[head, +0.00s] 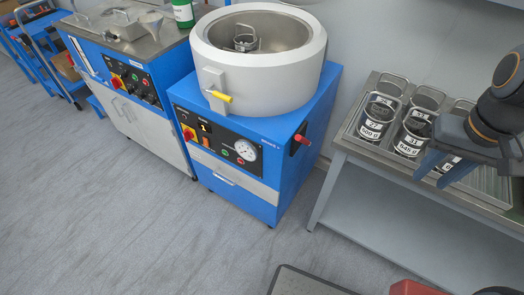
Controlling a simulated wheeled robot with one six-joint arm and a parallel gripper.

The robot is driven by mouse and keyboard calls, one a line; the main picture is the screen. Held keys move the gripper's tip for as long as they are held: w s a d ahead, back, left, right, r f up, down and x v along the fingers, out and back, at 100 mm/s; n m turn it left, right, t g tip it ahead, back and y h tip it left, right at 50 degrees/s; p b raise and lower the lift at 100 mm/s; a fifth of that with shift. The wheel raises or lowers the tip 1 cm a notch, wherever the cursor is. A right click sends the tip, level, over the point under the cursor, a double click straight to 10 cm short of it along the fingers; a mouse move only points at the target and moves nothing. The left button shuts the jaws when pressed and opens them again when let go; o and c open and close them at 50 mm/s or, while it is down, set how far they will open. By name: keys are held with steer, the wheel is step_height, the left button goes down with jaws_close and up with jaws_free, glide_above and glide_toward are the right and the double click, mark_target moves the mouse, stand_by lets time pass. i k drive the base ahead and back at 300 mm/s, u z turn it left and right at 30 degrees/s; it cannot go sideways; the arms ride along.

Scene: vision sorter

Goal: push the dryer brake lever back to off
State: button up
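The dryer (255,150) is a blue cabinet with a wide grey-white bowl on top. A lever with a yellow grip (219,97) sticks out at the bowl's front left. A red-ended handle (300,139) sticks out from the cabinet's right side. I cannot tell for certain which of these is the brake lever, and no off mark is readable. My gripper (444,167) is at the right, above the tray on the side table and well apart from the dryer. Its two blue fingers are spread, with a gap between them and nothing clearly held.
A metal tray (346,137) with several labelled, handled containers stands on the grey table (350,160). A handled basket (245,40) sits inside the bowl. Another blue machine (130,75) stands left of the dryer. The floor in front is open; a dark mat (305,284) lies at the bottom.

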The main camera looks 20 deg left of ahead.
mark_target(302, 140)
steer(key=u, duration=0.3)
steer(key=i, duration=0.25)
steer(key=u, duration=1.45)
steer(key=k, duration=0.7)
steer(key=z, duration=0.75)
steer(key=i, duration=0.5)
steer(key=z, duration=0.05)
